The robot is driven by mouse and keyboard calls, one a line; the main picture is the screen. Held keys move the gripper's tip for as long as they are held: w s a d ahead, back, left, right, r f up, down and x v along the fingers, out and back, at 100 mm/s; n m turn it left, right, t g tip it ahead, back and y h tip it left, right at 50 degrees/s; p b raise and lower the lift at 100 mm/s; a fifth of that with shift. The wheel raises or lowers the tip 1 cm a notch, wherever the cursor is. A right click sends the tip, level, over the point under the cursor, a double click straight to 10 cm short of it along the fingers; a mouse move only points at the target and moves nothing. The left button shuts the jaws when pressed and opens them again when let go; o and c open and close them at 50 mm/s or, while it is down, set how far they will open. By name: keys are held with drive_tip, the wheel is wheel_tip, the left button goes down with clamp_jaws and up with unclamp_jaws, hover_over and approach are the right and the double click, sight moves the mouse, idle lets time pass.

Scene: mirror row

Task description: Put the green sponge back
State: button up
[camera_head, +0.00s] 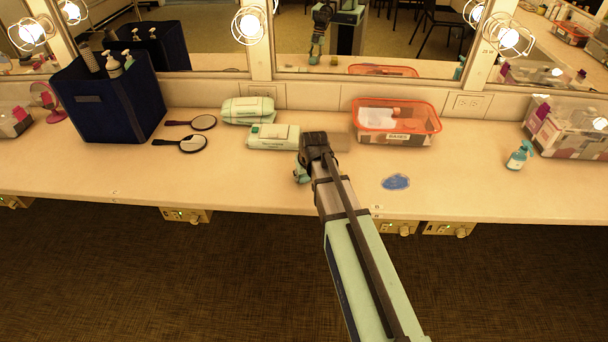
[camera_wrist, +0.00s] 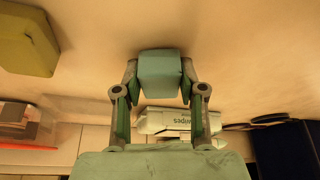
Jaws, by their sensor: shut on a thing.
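The green sponge (camera_wrist: 160,72) shows in the wrist view as a teal-green block between the fingertips of my gripper (camera_wrist: 158,85). The gripper is shut on it. In the head view my gripper (camera_head: 302,170) points down over the counter in front of the wipes packs, and my wrist hides most of the sponge. Whether the sponge touches the counter is hard to tell.
The counter (camera_head: 230,175) holds wipes packs (camera_head: 273,136), an orange-rimmed bin (camera_head: 397,122), a tan block (camera_head: 336,141), a blue patch (camera_head: 396,181), hand mirrors (camera_head: 185,143), a navy caddy (camera_head: 110,100) and a spray bottle (camera_head: 519,156). An olive block (camera_wrist: 28,40) shows upper left in the wrist view.

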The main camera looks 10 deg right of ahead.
drive_tip(key=shift+f, duration=0.15)
drive_tip(key=o, duration=1.2)
drive_tip(key=b+v, duration=0.1)
drive_tip(key=v, duration=1.1)
